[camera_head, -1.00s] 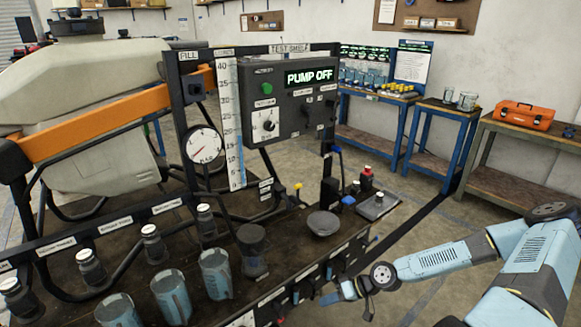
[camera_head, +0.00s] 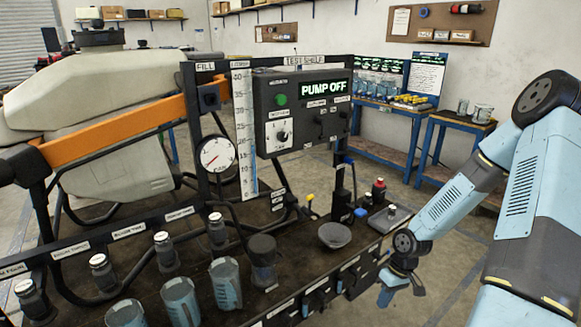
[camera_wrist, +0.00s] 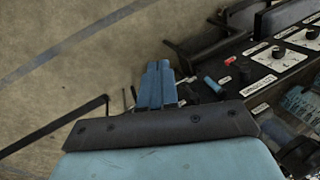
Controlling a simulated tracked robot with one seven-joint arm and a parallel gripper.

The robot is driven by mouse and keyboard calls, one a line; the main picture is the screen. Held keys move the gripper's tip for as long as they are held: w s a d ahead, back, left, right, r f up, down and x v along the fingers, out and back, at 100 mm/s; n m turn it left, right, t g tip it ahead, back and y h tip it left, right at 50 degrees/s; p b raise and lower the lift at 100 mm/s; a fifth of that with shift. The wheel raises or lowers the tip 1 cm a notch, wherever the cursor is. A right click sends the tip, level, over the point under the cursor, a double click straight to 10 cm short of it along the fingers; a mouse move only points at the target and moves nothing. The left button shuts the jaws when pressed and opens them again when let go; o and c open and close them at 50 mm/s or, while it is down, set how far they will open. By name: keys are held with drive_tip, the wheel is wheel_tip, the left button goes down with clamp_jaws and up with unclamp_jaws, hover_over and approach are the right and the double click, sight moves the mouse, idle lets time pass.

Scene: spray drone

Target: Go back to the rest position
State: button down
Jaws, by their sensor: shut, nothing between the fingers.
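My gripper (camera_head: 402,287) hangs at the lower right of the head view, in front of the test shelf's front edge. Its blue fingers (camera_wrist: 157,86) show in the wrist view, pressed together and empty. The arm is bent, with its elbow high at the right of the head view. In the wrist view the fingers stand over bare floor, with the bench's control panel (camera_wrist: 285,60) to their right. I cannot tell from these views exactly how far the fingers are from the bench.
The test bench carries a control box (camera_head: 303,112) reading PUMP OFF, a round gauge (camera_head: 217,154), blue-marked cups (camera_head: 226,284) and a grey dish (camera_head: 334,236). A white tank (camera_head: 110,120) stands behind it. Blue tables (camera_head: 445,150) line the wall. Floor right of the bench is clear.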

wheel_tip(320, 180, up, 28)
drive_tip(key=s+d+m+t+h, duration=0.1)
drive_tip(key=d+m+t+h, duration=0.15)
drive_tip(key=h, duration=0.25)
drive_tip(key=s+a+r+m+t+y, duration=0.1)
drive_tip(key=s+a+r+t, duration=0.1)
drive_tip(key=s+r, duration=0.5)
drive_tip(key=s+a+r+m+t+y, duration=0.1)
drive_tip(key=s+a+r+t, duration=0.1)
drive_tip(key=s+a+r, duration=0.3)
drive_tip(key=shift+s+r+t, duration=0.35)
drive_tip(key=shift+s+r, duration=1.25)
drive_tip(key=shift+r, duration=1.6)
drive_tip(key=shift+a+m, duration=0.1)
drive_tip(key=shift+m, duration=0.15)
